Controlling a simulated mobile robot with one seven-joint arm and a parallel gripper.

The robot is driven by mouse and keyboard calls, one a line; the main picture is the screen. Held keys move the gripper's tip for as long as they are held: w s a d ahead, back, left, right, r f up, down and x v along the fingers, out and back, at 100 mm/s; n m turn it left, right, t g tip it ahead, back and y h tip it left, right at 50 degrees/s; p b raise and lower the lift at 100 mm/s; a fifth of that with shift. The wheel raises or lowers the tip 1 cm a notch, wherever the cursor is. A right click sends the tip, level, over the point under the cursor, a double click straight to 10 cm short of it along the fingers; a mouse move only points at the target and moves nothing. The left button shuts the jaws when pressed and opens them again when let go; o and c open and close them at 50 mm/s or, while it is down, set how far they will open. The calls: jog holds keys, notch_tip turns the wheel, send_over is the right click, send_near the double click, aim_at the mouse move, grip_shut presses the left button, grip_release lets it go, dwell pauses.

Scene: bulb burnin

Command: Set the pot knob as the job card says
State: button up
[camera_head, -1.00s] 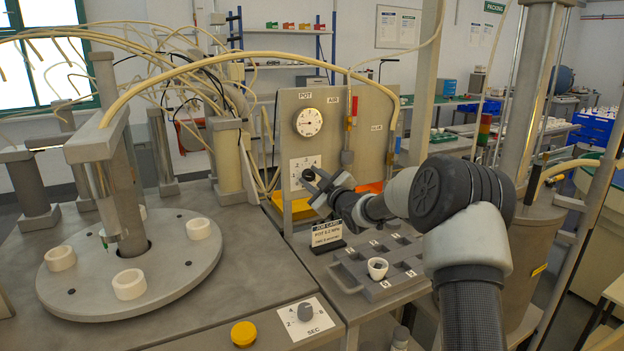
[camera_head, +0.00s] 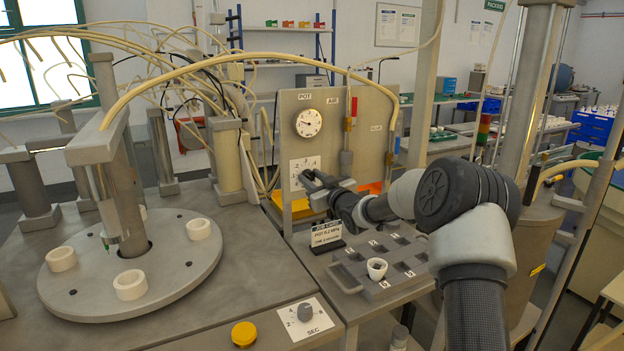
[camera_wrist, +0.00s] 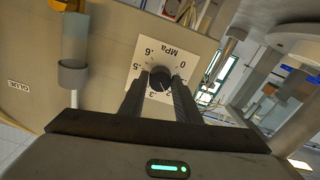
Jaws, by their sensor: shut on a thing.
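The pot knob (camera_wrist: 161,80) is round and dark, on a white square plate (camera_wrist: 138,58) marked in MPa. In the wrist view my gripper (camera_wrist: 160,88) is shut on it, one finger on each side. In the head view my gripper (camera_head: 308,178) reaches the plate (camera_head: 297,164) on the grey panel and hides the knob. The knob's pointer setting is unclear. The round white gauge (camera_head: 308,122) under the POT label has its needle toward the left; its value is too small to read. The job card (camera_head: 327,234) stands below and seems to read POT 0.2 MPa, with a time line beneath.
A grey tray (camera_head: 348,278) with a white cup (camera_head: 377,268) stands below my arm. A turntable (camera_head: 190,270) with white rings is at the left. A SEC dial (camera_head: 305,312) and yellow button (camera_head: 244,334) are in front. A metal fitting (camera_wrist: 74,75) is left of the knob in the wrist view.

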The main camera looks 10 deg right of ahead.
jog(key=o, duration=1)
jog(key=shift+o, duration=0.2)
jog(key=v, duration=1.7)
jog(key=shift+s+p, duration=0.2)
jog(key=shift+p, duration=0.1)
